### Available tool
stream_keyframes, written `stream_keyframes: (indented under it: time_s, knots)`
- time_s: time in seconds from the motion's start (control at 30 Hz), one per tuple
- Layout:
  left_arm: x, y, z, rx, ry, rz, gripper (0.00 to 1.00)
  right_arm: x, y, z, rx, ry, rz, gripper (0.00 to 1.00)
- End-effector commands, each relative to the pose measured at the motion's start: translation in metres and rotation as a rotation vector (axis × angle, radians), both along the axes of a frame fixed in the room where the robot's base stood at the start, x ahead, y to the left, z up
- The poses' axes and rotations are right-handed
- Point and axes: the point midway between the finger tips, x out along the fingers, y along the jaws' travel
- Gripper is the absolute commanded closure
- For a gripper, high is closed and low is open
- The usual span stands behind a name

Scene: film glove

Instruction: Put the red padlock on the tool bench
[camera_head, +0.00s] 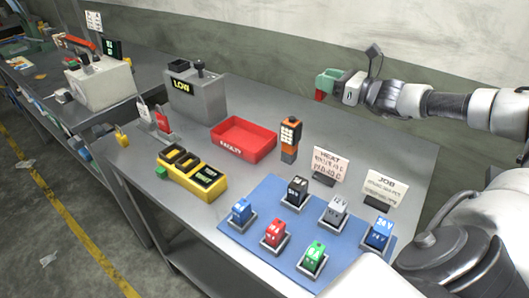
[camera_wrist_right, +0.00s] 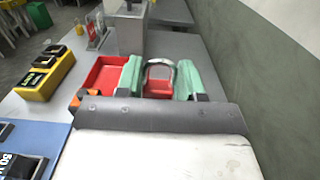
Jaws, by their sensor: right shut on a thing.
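My right gripper (camera_head: 327,83), with green fingertips, is raised above the back right of the near grey bench (camera_head: 390,160). It is shut on the red padlock (camera_head: 320,95), of which a small red part shows in the head view. In the right wrist view the padlock's metal shackle and red body (camera_wrist_right: 158,88) show between the green fingers. The padlock is held clear of the bench top. A second grey bench (camera_head: 135,72) with tools and boxes stands at the far left; which bench is the tool bench is not marked. My left gripper is not in view.
The near bench holds a red tray (camera_head: 243,139), a grey LOW box (camera_head: 197,98), a yellow battery holder (camera_head: 192,173), an orange handheld device (camera_head: 290,138), two cards and a blue mat (camera_head: 265,208) with several coloured blocks. A wall runs behind the benches.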

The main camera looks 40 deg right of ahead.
Motion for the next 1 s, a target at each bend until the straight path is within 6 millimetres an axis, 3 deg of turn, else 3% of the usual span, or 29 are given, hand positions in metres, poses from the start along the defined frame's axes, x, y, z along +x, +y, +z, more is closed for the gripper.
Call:
stream_keyframes:
  time_s: [0.03,0.13,0.43,1.0]
  knots:
    - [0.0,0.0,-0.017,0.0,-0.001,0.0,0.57,0.0,0.0,-0.017,0.0,-0.001,0.0,1.0]
    - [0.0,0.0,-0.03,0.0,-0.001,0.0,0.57,0.0,0.0,-0.03,-0.001,-0.001,0.0,1.0]
    - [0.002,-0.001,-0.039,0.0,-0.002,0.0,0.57,0.007,0.003,-0.045,0.004,-0.003,0.002,1.0]
    - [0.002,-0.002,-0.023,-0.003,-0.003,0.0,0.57,0.103,0.035,-0.104,0.002,-0.004,0.0,1.0]
